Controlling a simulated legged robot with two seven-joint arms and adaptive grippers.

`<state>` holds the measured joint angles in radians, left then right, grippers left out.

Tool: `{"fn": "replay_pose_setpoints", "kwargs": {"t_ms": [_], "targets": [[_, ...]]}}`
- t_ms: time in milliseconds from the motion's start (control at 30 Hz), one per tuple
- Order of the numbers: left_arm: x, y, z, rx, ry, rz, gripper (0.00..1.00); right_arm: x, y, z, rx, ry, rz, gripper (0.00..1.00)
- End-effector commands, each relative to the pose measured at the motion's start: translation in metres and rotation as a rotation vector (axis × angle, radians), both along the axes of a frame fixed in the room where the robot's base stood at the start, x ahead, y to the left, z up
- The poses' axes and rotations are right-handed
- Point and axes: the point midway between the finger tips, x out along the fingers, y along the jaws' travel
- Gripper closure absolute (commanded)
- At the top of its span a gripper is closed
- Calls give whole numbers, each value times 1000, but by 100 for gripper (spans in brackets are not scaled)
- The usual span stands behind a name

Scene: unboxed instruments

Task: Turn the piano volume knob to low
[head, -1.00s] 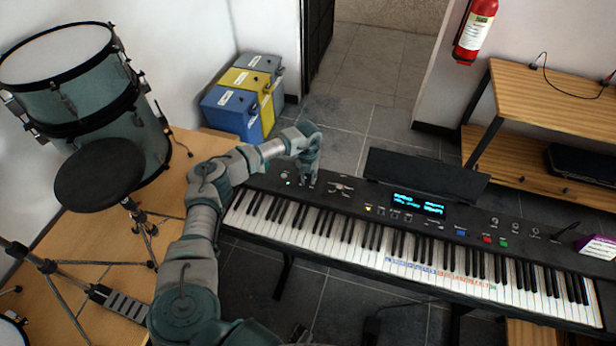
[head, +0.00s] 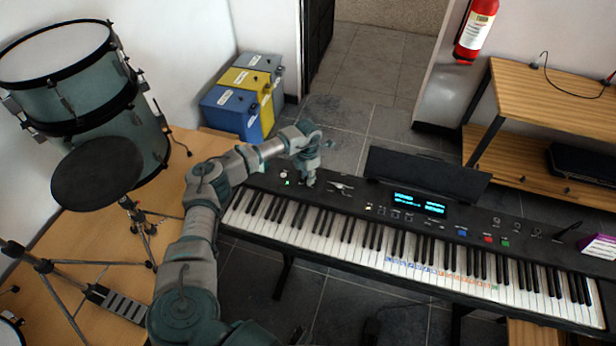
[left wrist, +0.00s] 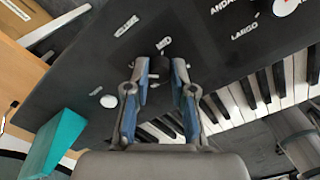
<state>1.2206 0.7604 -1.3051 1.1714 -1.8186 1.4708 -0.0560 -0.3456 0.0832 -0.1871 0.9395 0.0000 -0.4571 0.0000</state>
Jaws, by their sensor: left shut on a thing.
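The black piano (head: 455,222) stands across the middle and right of the head view. My left gripper (head: 309,183) points down at the left end of its control panel. In the left wrist view, its two fingers (left wrist: 160,72) are on either side of the dark volume knob, just below the MID label (left wrist: 164,43). The knob is dark on a dark panel and mostly hidden, so its pointer cannot be read. The VOLUME label (left wrist: 127,25) is up and to the left of the fingers. My right gripper is out of view.
The piano's music stand (head: 425,177) rises right of my gripper.

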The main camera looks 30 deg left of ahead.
Motion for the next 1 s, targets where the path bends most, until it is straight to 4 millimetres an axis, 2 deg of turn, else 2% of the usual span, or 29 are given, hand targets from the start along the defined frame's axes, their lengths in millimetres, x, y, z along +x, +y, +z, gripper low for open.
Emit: {"fn": "replay_pose_setpoints", "kwargs": {"t_ms": [367, 767, 800, 867, 900, 1000], "targets": [[2, 1, 2, 1, -6, -99, 100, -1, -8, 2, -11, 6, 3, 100], [2, 1, 2, 1, -7, -105, 100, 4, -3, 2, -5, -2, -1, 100], [2, 1, 2, 1, -7, -105, 71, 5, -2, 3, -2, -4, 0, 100], [2, 1, 2, 1, -7, -104, 56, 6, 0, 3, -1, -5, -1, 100], [2, 1, 2, 1, -6, -105, 51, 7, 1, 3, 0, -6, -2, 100], [1, 1, 2, 1, -5, -105, 51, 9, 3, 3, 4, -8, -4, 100]]}}
